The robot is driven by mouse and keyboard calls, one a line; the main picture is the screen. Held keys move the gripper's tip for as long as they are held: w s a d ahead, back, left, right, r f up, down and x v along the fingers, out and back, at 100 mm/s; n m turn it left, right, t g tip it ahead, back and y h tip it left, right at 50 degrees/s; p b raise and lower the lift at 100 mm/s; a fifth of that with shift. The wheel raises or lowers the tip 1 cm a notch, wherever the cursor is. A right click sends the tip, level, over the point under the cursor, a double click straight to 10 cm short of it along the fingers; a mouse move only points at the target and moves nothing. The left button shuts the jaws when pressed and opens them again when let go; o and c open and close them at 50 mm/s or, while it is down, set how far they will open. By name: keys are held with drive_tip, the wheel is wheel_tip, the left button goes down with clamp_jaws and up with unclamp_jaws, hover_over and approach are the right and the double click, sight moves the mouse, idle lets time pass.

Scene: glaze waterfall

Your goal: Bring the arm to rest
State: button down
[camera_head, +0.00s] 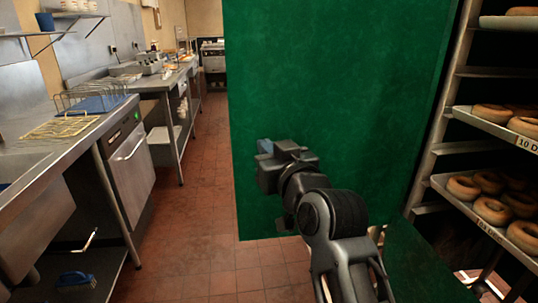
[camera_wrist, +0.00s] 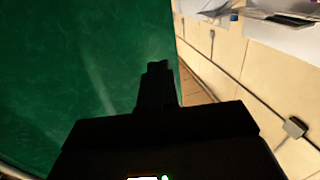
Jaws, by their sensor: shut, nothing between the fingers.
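My gripper (camera_head: 266,147) is in front of a large green panel (camera_head: 330,80) in the head view, with the arm reaching up from the lower right. In the wrist view my gripper (camera_wrist: 157,68) is a dark shape with its fingers together and nothing held. The green panel (camera_wrist: 80,60) fills the left of that view. I cannot tell whether the gripper touches the panel.
A rack (camera_head: 443,150) with trays of doughnuts (camera_head: 492,210) stands close on the right. Steel counters (camera_head: 150,80) and a dishwasher (camera_head: 128,160) line the left. The red tiled floor (camera_head: 195,190) between counters and panel is clear.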

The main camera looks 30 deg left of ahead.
drive_tip(key=s+d+f+m+t+h, duration=0.1)
drive_tip(key=s+d+f+m+h, duration=0.2)
drive_tip(key=s+d+f, duration=0.55)
drive_tip(key=s+d+f+m+t+h, duration=0.25)
drive_tip(key=d+f, duration=0.35)
drive_tip(key=d, duration=0.6)
drive_tip(key=s+d+f+m+t+h, duration=0.1)
drive_tip(key=s+d+f+m+h, duration=0.2)
drive_tip(key=s+d+f, duration=0.65)
drive_tip(key=s+d+r+m+h, duration=0.2)
drive_tip(key=s+d+h, duration=0.2)
drive_tip(key=s+d, duration=0.75)
drive_tip(key=s+d+r+h, duration=0.1)
drive_tip(key=s+d+r, duration=0.2)
drive_tip(key=s, duration=0.3)
drive_tip(key=s+d+r+h, duration=0.1)
drive_tip(key=s+d+r, duration=0.2)
drive_tip(key=s, duration=0.3)
drive_tip(key=shift+d, duration=0.25)
drive_tip(key=shift+f, duration=0.1)
idle(2.3)
